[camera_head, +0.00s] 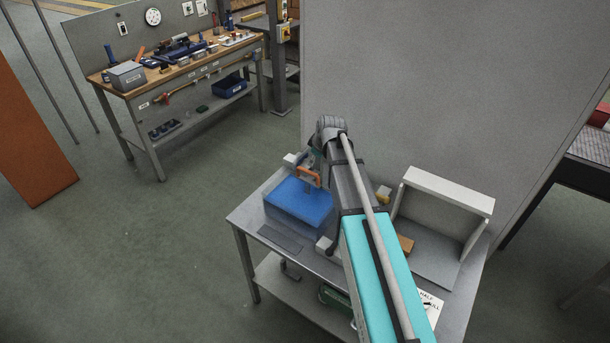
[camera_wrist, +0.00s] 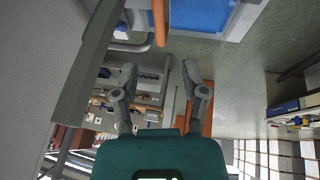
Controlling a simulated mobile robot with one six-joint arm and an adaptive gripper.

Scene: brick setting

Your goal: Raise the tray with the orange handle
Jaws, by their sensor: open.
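The tray (camera_head: 298,203) is a blue, box-like piece on the left part of the grey table. Its orange handle (camera_head: 309,175) stands up at the far side, right by my gripper (camera_head: 308,163). In the wrist view the orange handle (camera_wrist: 160,22) is a bar at the top edge, just beyond the fingertips and roughly in line with the gap. The tray's blue surface (camera_wrist: 200,14) lies behind it. My gripper (camera_wrist: 160,68) is open, with nothing between its fingers. My arm hides part of the gripper in the head view.
A white open-fronted box (camera_head: 440,190) stands on the right of the table (camera_head: 244,216). A yellow item (camera_head: 383,194) and an orange-brown block (camera_head: 405,244) lie by my arm. A tall grey panel (camera_head: 430,90) rises behind. A workbench (camera_head: 170,85) stands far left.

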